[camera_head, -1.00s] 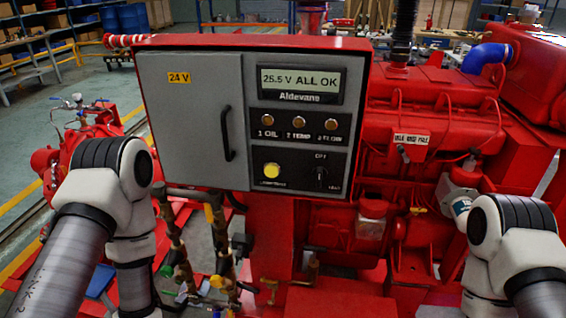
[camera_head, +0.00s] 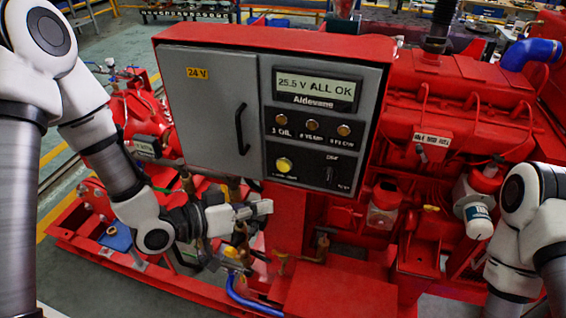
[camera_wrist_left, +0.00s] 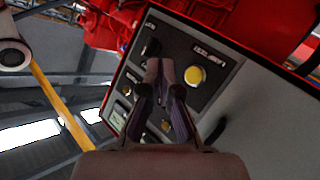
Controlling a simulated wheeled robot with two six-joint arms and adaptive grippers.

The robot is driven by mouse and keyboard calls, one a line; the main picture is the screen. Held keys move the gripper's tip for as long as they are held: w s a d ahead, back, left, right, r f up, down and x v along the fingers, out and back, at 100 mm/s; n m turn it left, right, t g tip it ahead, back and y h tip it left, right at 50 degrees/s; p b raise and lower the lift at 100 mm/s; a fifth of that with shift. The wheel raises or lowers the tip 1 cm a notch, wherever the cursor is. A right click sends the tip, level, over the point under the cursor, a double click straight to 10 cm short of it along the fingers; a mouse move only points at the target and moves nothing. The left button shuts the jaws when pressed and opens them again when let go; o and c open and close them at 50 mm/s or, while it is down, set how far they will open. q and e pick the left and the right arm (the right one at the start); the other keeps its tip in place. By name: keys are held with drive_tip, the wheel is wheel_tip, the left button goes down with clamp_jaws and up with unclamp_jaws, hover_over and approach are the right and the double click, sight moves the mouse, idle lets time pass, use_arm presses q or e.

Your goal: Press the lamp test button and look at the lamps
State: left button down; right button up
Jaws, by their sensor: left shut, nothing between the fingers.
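The yellow lamp test button (camera_head: 284,164) sits at the lower left of the black panel on the red control box. It also shows in the left wrist view (camera_wrist_left: 195,75), just right of the fingertips. Three lamps, 1 (camera_head: 281,119), 2 (camera_head: 312,124) and 3 (camera_head: 343,129), sit in a row above it and look dull amber. The display (camera_head: 315,88) reads 25.5 V ALL OK. My left gripper (camera_head: 262,208) is shut and empty, below and left of the button, apart from it in the head view. My right gripper is out of view.
A rotary switch (camera_head: 329,174) is right of the button. The grey door (camera_head: 208,115) with a black handle (camera_head: 242,130) is left of the panel. Brass valves and pipes (camera_head: 240,240) stand below the box, near my left gripper. The red engine (camera_head: 450,120) is at right.

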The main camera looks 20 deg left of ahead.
sight(284, 166)
use_arm(q)
drive_tip(key=shift+w+d+f, duration=0.1)
drive_tip(key=shift+w, duration=0.1)
drive_tip(key=w, duration=0.8)
drive_tip(key=shift+w+d+p, duration=0.15)
drive_tip(key=shift+w+p, duration=0.15)
drive_tip(key=shift+p, duration=0.05)
drive_tip(key=shift+w, duration=0.1)
idle(1.0)
drive_tip(key=shift+w, duration=0.3)
drive_tip(key=shift+w, duration=0.4)
idle(0.5)
idle(0.4)
drive_tip(key=shift+s, duration=0.8)
